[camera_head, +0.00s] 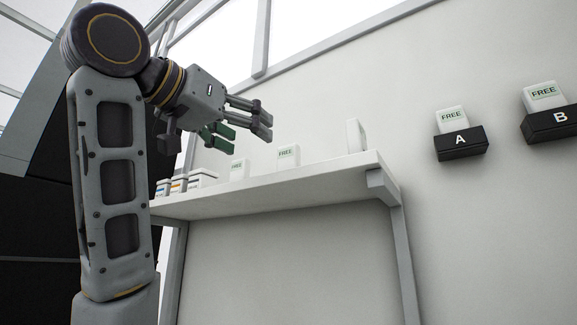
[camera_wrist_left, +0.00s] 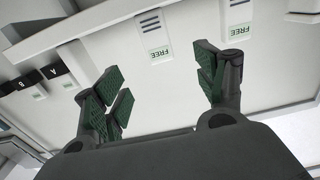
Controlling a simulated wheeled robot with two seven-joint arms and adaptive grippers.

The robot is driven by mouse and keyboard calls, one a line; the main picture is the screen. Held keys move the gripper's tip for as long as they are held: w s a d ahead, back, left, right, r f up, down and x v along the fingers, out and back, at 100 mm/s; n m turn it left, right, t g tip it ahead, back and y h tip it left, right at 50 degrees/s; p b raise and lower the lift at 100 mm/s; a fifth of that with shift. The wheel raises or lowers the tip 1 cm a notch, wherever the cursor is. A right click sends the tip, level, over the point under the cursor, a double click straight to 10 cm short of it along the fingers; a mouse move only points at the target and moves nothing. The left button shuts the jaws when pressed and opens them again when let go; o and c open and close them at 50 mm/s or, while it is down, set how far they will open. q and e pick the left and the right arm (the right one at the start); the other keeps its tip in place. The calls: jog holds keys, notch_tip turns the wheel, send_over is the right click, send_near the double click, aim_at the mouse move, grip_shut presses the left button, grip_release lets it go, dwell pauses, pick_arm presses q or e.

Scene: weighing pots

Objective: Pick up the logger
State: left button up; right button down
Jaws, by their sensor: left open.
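Several white loggers with green-framed screens reading FREE are in view. Two stand upright on the shelf in the head view, a left one (camera_head: 239,169) and a middle one (camera_head: 288,157). A third white unit (camera_head: 356,136) stands edge-on near the shelf's right end, its face hidden. Two more sit in black wall holders, one marked A (camera_head: 452,119) and one marked B (camera_head: 544,96). My left gripper (camera_head: 243,129) is open and empty above the shelf. The left wrist view shows two FREE loggers (camera_wrist_left: 155,37) (camera_wrist_left: 239,17) beyond the open fingers (camera_wrist_left: 162,88). My right gripper is not in view.
The white shelf (camera_head: 290,197) runs along the wall, with a bracket and post at its right end. Small boxes with coloured labels (camera_head: 179,184) stand at its left end. The black holders A (camera_head: 461,144) and B (camera_head: 552,123) are on the wall to the right.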

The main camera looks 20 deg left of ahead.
aim_at(285, 155)
pick_arm(q)
jog(key=shift+w, duration=0.1)
jog(key=shift+p+x, duration=1.3)
jog(key=shift+x, duration=2.95)
jog(key=shift+d, duration=0.1)
jog(key=shift+p+x, duration=1.05)
jog(key=shift+x, duration=1.55)
jog(key=shift+d, duration=0.15)
jog(key=c, duration=1.1)
jog(key=shift+r, duration=0.1)
